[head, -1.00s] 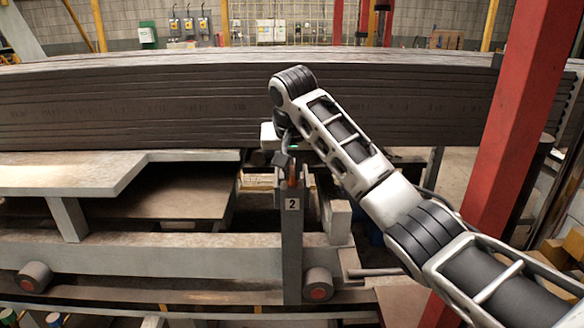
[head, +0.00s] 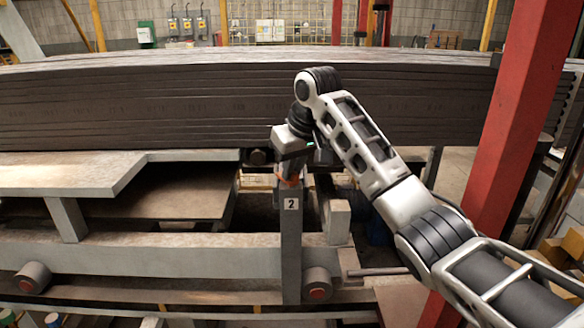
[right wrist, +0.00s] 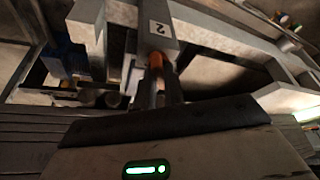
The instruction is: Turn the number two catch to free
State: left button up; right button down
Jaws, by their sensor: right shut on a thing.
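The number two catch is at the top of a grey upright post (head: 291,245) that carries a white label with a 2. The post and label also show in the right wrist view (right wrist: 158,32). An orange catch part (head: 289,181) shows at the post's top, and also in the right wrist view (right wrist: 155,61). My right gripper (head: 289,176) comes down from above onto the post's top and is shut on the catch there. The gripper's fingers hide part of the catch, so its exact setting cannot be told. My left gripper is not in view.
A long stack of dark slabs (head: 150,105) spans behind the post. A red column (head: 510,130) stands to the right, beside my right arm. A grey ledge (head: 75,172) lies at left, and a grey beam (head: 150,255) runs across below. Rollers (head: 317,284) flank the post's foot.

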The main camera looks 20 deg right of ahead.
jog(key=n+y, duration=0.1)
jog(key=n, duration=0.2)
jog(key=n+g+y, duration=0.1)
jog(key=n, duration=0.2)
jog(key=shift+w+d+r, duration=0.1)
jog(key=shift+w+d, duration=0.05)
jog(key=shift+d, duration=0.05)
jog(key=n+g, duration=0.1)
jog(key=n, duration=0.1)
jog(key=n+y, duration=0.1)
jog(key=n, duration=0.2)
jog(key=shift+w+g, duration=0.1)
jog(key=shift+g, duration=0.3)
jog(key=shift+n, duration=0.4)
jog(key=c, duration=1.5)
grip_release()
